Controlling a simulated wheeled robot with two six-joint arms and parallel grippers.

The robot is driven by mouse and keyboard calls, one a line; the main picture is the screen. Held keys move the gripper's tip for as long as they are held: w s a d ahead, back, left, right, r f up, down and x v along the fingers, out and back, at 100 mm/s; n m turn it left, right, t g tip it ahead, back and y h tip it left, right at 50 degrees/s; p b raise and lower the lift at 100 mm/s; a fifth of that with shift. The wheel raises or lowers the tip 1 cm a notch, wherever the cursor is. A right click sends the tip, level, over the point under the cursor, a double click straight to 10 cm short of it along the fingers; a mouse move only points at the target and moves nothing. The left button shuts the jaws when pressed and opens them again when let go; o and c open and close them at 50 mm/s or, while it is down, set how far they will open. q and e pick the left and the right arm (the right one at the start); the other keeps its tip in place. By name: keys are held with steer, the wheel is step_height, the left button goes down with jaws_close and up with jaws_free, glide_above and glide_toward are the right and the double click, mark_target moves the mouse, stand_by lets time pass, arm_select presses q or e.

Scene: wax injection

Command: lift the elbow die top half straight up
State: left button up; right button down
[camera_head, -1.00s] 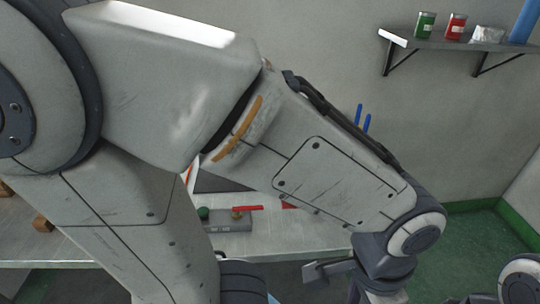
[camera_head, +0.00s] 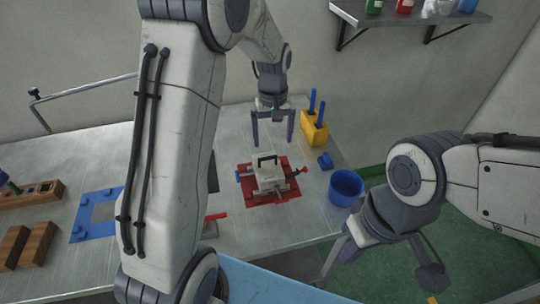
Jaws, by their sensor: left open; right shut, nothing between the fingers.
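The elbow die (camera_head: 268,180) is a pale grey block with a black handle (camera_head: 266,159) on top, sitting on a red plate (camera_head: 290,194) on the metal table. Small clamps or knobs stick out of its sides, a blue one at the left. Whether its halves are fully together is too small to tell. My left gripper (camera_head: 272,144) is open, fingers pointing down, above and just behind the handle, apart from it and empty. My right gripper (camera_head: 385,275) is at the lower right, past the table's right edge, away from the die and empty.
A blue bin (camera_head: 345,188) and a yellow holder (camera_head: 314,128) with blue-handled tools stand right of the die. A blue frame (camera_head: 97,215) and wooden blocks (camera_head: 38,245) lie at the left. My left arm hides the table's middle. A shelf (camera_head: 415,26) hangs at the upper right.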

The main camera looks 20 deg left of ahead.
mark_target(267, 157)
arm_select(q)
steer(key=shift+w+a+f+n, duration=0.2)
steer(key=shift+w+a+f, duration=0.05)
steer(key=shift+a+f, duration=0.2)
steer(key=shift+w+a+f+n, duration=0.2)
steer(key=shift+w+a+f, duration=0.05)
steer(key=shift+a+f, duration=0.2)
step_height(267, 157, down, 3)
steer(key=shift+f+p, duration=0.2)
steer(key=shift+p, duration=0.35)
steer(key=f+p, duration=0.1)
steer(key=f, duration=0.1)
steer(key=f+p, duration=0.1)
steer(key=f, duration=0.1)
steer(key=shift+s+f, duration=0.2)
steer(key=shift+f, duration=0.7)
steer(key=shift+w+r, duration=0.1)
steer(key=shift+w, duration=0.05)
jaws_close()
